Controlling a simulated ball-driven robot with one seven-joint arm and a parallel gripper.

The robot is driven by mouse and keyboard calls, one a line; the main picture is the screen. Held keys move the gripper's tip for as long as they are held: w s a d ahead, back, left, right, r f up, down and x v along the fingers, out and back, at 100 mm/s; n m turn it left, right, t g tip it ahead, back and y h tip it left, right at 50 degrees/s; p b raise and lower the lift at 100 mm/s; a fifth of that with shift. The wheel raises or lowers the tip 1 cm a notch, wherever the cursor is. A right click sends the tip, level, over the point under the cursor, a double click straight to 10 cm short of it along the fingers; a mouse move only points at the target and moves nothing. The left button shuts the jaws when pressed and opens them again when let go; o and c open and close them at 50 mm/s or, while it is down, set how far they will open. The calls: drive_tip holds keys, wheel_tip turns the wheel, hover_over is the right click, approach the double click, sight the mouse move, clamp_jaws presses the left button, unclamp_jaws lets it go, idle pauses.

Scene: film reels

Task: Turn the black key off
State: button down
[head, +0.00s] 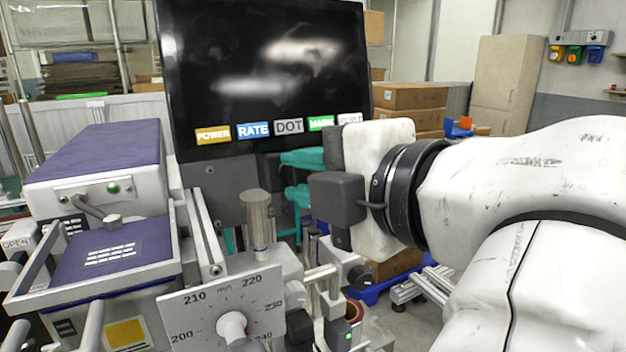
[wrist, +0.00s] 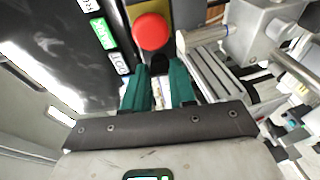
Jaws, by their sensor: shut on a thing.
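In the wrist view, the black key (wrist: 158,69) is a small dark piece between the teal fingertips of my gripper (wrist: 160,74). My gripper is shut on it. Much of the key is hidden by the fingers, and I cannot tell which way it is turned. In the head view, my gripper (head: 289,174) reaches in from the right with its teal fingers against the dark panel under the screen. The key cannot be made out there.
A round red button (wrist: 151,32) lies just beyond the fingertips. The black screen (head: 265,75) with coloured labels stands above the panel. A numbered dial plate (head: 205,312) and a metal cylinder (head: 258,222) stand in front. A purple-topped machine (head: 95,155) is at left.

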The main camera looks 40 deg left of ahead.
drive_tip(key=shift+s+f, duration=0.1)
drive_tip(key=c, duration=1.2)
unclamp_jaws()
drive_tip(key=b+v, duration=0.1)
drive_tip(key=v, duration=0.9)
drive_tip(key=shift+d, duration=0.4)
